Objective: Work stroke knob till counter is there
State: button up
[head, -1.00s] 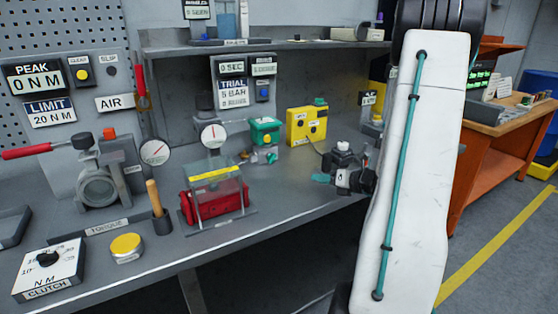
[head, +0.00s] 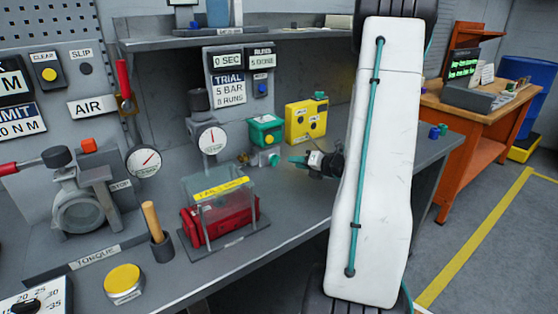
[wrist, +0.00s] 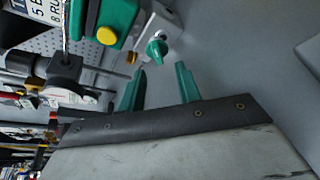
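A small teal knob (head: 272,158) on a grey block stands on the bench below the green box. It also shows in the wrist view (wrist: 155,49) on a pale plate. My gripper (head: 295,161) is just right of the knob in the head view. In the wrist view its two teal fingers (wrist: 160,68) are apart and empty, with the knob just beyond the gap between their tips. Above the trial card (head: 229,90), which reads 5 BAR and what looks like 8 RUNS, a display reads 0 SEC. The counter beside it (head: 262,59) is too small to read surely.
A green box with a yellow button (head: 265,131) stands just behind the knob. A yellow box (head: 305,121) is to its right. A gauge (head: 211,140) and a clear guard over a red part (head: 224,198) stand to the left.

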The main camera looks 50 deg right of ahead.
aim_at(278, 161)
jog(key=x, duration=0.6)
jog(key=shift+w+a+f, duration=0.1)
jog(key=shift+w+a, duration=0.25)
jog(key=shift+a, duration=0.05)
jog(key=shift+c, duration=0.3)
